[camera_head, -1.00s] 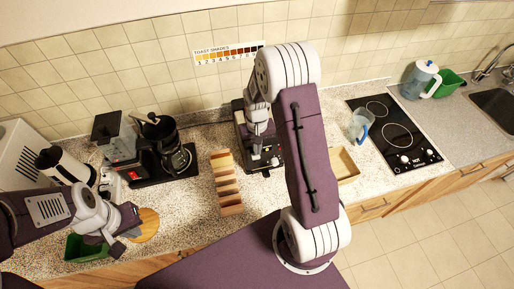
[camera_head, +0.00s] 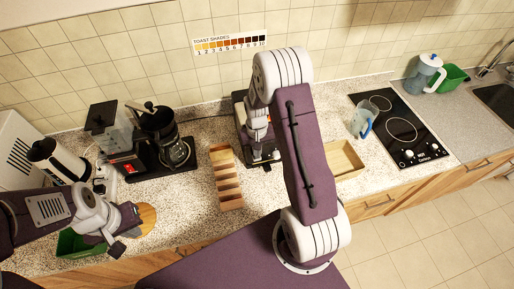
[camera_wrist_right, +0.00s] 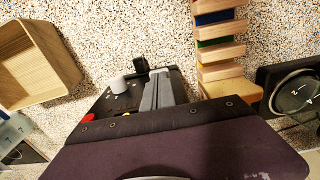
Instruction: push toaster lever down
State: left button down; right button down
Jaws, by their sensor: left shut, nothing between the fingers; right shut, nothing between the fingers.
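The dark toaster (camera_head: 240,98) stands at the back of the counter, largely hidden behind my right arm in the head view. In the right wrist view its dark control end (camera_wrist_right: 122,102) shows a pale knob, a red button and a black lever (camera_wrist_right: 140,65). My right gripper (camera_wrist_right: 165,90) is shut and empty, with its grey fingers beside the lever; I cannot tell whether they touch it. In the head view the right gripper (camera_head: 260,152) points down over the toaster's front end. My left gripper (camera_head: 116,248) is shut and empty, above the front left counter.
A wooden rack with coloured slots (camera_head: 227,190) stands left of the toaster. A wooden box (camera_head: 347,158) is to its right. A clear jug (camera_head: 362,120) stands by the cooktop (camera_head: 410,130).

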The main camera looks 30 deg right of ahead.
jog(key=shift+s+a+f, duration=0.15)
jog(key=shift+s+f, duration=0.05)
jog(key=shift+s, duration=0.15)
jog(key=shift+w+f, duration=0.1)
jog(key=shift+f, duration=0.05)
jog(key=r+p, duration=0.2)
jog(key=r, duration=0.1)
jog(key=r+p, duration=0.1)
jog(key=p, duration=0.1)
jog(key=shift+w+r, duration=0.2)
jog(key=shift+w, duration=0.15)
jog(key=shift+r, duration=0.35)
notch_tip(320, 180, up, 10)
jog(key=b, duration=0.2)
jog(key=shift+s+f+b, duration=0.2)
jog(key=shift+f+b, duration=0.05)
jog(key=shift+b, duration=0.05)
